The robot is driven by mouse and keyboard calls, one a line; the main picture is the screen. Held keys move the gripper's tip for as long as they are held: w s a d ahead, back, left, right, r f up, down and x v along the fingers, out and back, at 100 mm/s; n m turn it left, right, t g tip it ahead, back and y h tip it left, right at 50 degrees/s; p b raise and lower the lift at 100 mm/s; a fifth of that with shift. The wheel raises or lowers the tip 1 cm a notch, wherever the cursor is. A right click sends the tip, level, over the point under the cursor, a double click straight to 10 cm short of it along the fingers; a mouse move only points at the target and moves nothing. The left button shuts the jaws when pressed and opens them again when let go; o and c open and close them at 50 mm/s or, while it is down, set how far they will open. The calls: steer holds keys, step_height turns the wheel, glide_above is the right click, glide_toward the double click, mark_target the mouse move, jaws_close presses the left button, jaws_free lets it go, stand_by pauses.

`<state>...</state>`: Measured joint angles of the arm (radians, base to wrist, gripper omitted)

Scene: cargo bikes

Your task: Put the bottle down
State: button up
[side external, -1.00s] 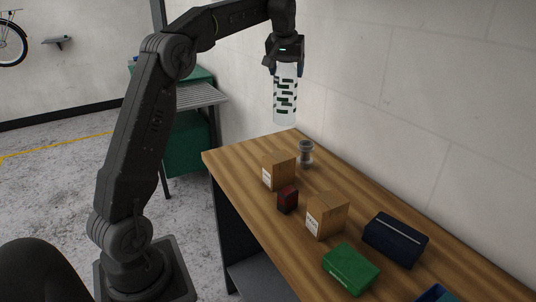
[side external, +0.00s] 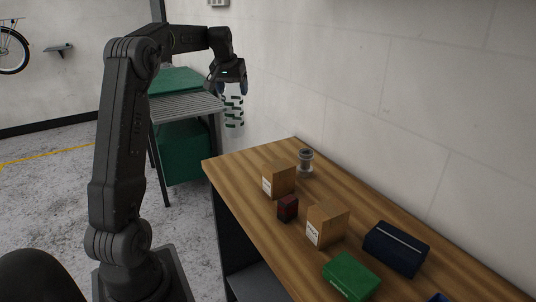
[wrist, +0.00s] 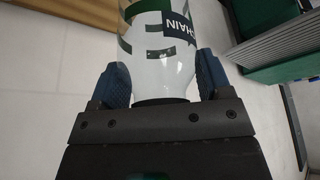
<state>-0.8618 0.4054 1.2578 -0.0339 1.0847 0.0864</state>
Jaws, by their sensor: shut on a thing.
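The bottle (side external: 233,112) is whitish and clear with dark green marks. In the side view it hangs upright below my gripper (side external: 231,86), in the air beyond the far left end of the wooden bench. In the wrist view, the bottle (wrist: 160,50) stands between the two blue finger pads of my gripper (wrist: 162,82), which is shut on it. Part of a label reading "CHAIN" shows. The bottle's far end is cut off by the top of the wrist view.
The wooden bench (side external: 238,166) holds two cardboard boxes (side external: 279,179) (side external: 327,222), a small dark red box (side external: 288,208), a grey spool-like part (side external: 306,163), a navy box (side external: 396,248) and a green box (side external: 351,276). A grey ribbed surface (side external: 186,104) with green panels stands behind left.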

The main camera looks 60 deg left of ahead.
steer(key=w+d+f, duration=0.5)
steer(key=w+f, duration=0.5)
steer(key=f, duration=0.1)
steer(key=shift+w, duration=0.15)
steer(key=shift+f, duration=0.15)
steer(key=o, duration=1.1)
steer(key=shift+o, duration=0.2)
